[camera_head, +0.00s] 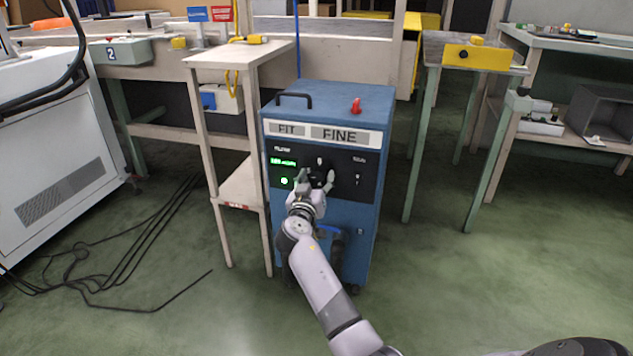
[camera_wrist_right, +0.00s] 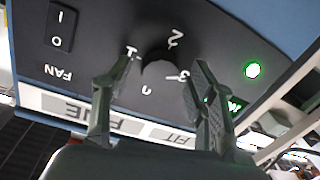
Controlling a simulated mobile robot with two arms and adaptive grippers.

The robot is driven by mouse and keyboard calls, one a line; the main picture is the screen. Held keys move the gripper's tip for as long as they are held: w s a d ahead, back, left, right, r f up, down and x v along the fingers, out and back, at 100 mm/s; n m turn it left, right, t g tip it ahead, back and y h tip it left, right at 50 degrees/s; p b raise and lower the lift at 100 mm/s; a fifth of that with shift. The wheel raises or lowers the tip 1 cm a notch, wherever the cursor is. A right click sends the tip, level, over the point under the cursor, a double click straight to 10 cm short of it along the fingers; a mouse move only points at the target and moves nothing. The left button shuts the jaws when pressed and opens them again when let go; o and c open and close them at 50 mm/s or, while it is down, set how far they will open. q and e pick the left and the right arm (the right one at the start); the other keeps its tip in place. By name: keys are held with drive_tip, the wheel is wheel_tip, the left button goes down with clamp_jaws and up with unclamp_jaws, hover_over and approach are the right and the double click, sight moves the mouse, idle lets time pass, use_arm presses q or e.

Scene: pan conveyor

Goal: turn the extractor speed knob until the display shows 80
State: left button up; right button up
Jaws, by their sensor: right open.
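The blue extractor unit (camera_head: 345,230) stands on the floor with a black control panel facing me. Its dark round knob (camera_wrist_right: 158,68) has a printed scale around it, with 1, 2 and 3 legible. My right gripper (camera_head: 316,181) is open at the panel. My left gripper is not in view.
A FAN rocker switch (camera_wrist_right: 62,27) and a lit green lamp (camera_wrist_right: 253,70) are on the panel. A red knob (camera_head: 356,106) and black handle (camera_head: 294,98) are on top of the unit. A wooden stand (camera_head: 240,190) is close on the left. Black cables (camera_head: 120,265) lie on the floor.

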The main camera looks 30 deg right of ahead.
drive_tip(key=c, duration=1.1)
drive_tip(key=shift+c, duration=0.2)
